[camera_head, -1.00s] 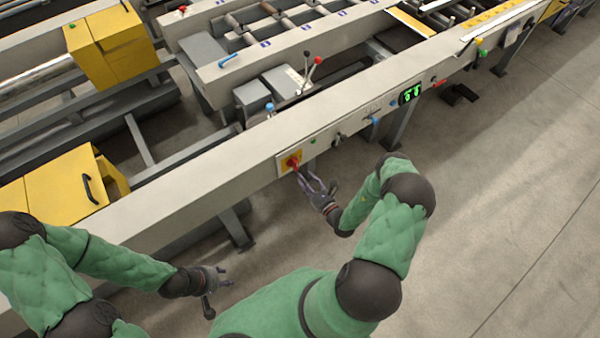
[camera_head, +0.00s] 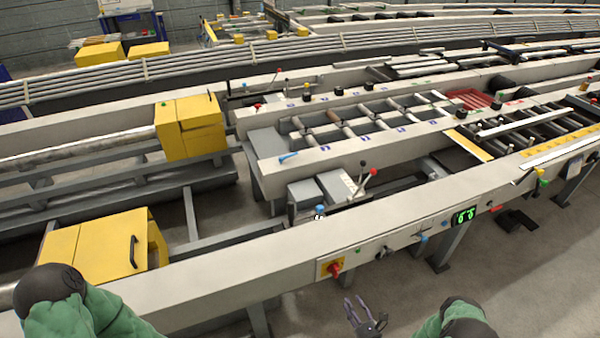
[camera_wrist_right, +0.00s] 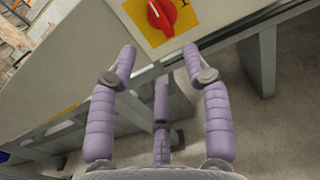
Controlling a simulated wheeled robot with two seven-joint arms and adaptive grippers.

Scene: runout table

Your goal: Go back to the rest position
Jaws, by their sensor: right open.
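My right gripper (camera_head: 357,307) is at the bottom of the head view, below the front beam of the table, open and empty. In the right wrist view its fingers (camera_wrist_right: 160,75) are spread, with nothing between them. A red rotary switch (camera_head: 334,270) on a yellow plate (camera_head: 324,267) sits on the beam's front face, just above and left of the gripper. The red switch also shows in the right wrist view (camera_wrist_right: 160,14), ahead of the fingertips and apart from them. My left gripper is out of view; only part of that arm shows at lower left.
A yellow box (camera_head: 100,250) is at left.

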